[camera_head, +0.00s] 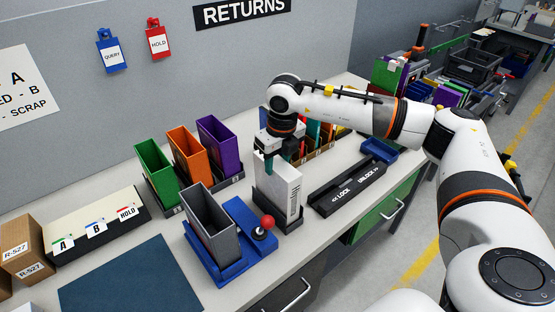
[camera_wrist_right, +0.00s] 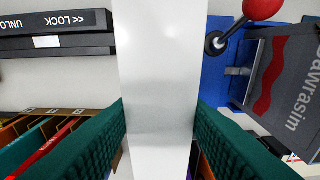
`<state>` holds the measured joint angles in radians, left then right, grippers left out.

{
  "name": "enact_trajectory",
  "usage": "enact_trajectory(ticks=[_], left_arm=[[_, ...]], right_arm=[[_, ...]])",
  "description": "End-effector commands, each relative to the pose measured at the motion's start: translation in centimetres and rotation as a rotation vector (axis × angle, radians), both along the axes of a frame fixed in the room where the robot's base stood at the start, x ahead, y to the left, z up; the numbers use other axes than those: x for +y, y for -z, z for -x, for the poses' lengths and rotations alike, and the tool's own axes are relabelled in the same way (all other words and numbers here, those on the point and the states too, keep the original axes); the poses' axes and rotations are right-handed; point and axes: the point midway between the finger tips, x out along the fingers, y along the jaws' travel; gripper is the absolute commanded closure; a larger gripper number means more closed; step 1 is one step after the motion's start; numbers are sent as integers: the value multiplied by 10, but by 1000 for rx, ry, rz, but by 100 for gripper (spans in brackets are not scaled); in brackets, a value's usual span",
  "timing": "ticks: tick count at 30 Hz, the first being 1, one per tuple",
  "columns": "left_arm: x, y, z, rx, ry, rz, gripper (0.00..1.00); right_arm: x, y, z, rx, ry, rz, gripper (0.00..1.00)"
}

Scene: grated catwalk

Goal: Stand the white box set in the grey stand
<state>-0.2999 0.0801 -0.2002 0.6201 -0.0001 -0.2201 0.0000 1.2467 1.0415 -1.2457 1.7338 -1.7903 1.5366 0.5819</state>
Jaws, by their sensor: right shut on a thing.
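The white box set (camera_head: 289,190) is upright at the middle of the bench, with its narrow printed side facing the camera. My right gripper (camera_head: 283,163) is shut on its upper part from above. In the right wrist view the white box set (camera_wrist_right: 158,75) fills the gap between the two teal finger pads (camera_wrist_right: 160,140). The dark grey stand (camera_head: 265,208) is around the lower part of the box; whether the box rests on its floor is hidden. My left gripper is not in view.
Left of the stand is a blue base (camera_head: 232,266) with a grey bin (camera_head: 210,225) and a red-knobbed lever (camera_head: 266,223). A black lock bar (camera_head: 346,190) lies to the right. Green, orange and purple bins (camera_head: 188,152) stand behind left. A dark mat (camera_head: 130,280) is clear.

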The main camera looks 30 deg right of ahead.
Motion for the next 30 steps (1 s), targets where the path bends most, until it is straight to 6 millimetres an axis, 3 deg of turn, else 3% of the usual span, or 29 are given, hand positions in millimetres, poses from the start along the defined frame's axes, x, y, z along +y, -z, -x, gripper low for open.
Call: enact_trajectory(ticks=[12,13,17,23,27,30], left_arm=[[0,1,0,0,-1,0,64],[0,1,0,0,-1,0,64],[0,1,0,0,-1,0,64],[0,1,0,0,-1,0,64],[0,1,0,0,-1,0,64],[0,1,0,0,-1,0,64]], right_arm=[[0,0,-1,-3,0,-1,100],[0,0,-1,-3,0,-1,56],[0,0,0,-2,0,-1,35],[0,0,0,-1,0,0,34],[0,1,0,1,0,0,16],[0,1,0,0,0,0,16]])
